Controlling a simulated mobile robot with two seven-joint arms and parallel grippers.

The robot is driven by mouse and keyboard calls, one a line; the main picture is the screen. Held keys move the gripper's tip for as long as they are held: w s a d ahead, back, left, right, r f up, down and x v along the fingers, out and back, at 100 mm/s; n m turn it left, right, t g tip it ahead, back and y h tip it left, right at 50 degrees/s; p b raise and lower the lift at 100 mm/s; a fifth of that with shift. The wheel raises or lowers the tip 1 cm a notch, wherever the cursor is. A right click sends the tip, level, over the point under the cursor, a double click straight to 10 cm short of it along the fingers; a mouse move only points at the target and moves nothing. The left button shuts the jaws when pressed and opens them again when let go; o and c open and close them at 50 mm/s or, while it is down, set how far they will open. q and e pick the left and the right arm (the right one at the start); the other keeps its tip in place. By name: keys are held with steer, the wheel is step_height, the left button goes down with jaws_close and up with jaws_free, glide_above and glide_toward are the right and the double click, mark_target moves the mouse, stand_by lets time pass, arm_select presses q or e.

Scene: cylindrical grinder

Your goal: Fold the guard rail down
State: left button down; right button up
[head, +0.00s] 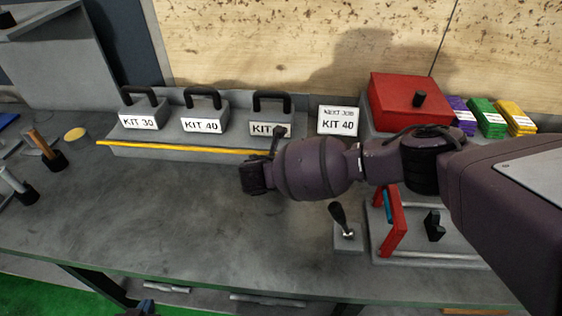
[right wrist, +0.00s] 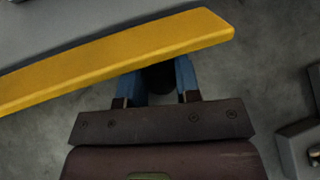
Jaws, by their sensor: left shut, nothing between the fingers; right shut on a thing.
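The guard rail (head: 180,147) is a long yellow bar running along the front of the grey kit shelf in the head view. Its right end lies behind my right wrist. In the right wrist view the yellow rail (right wrist: 110,62) crosses above the fingers. My right gripper (right wrist: 158,78) has its blue fingers at the rail, closed on a dark round knob (right wrist: 157,80) just under it. In the head view its fingers are hidden by my wrist. My left gripper (head: 146,306) is shut and empty, barely in view at the bottom edge, far from the rail.
Kit boxes with black handles, including KIT 30 (head: 139,115) and KIT 40 (head: 203,119), stand behind the rail. A red box (head: 405,100), a black lever (head: 340,218) and a red-framed fixture (head: 392,222) are at right. The bench front (head: 190,225) is clear.

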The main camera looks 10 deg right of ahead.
steer(key=shift+f+t, duration=0.2)
steer(key=shift+t, duration=0.3)
steer(key=shift+h, duration=0.3)
steer(key=o, duration=0.8)
steer(key=shift+c, duration=0.2)
steer(key=shift+o, duration=0.8)
steer(key=p+v, duration=0.1)
steer(key=v, duration=0.9)
steer(key=shift+s+r+p, duration=0.2)
steer(key=shift+s+p, duration=0.15)
steer(key=shift+a, duration=0.15)
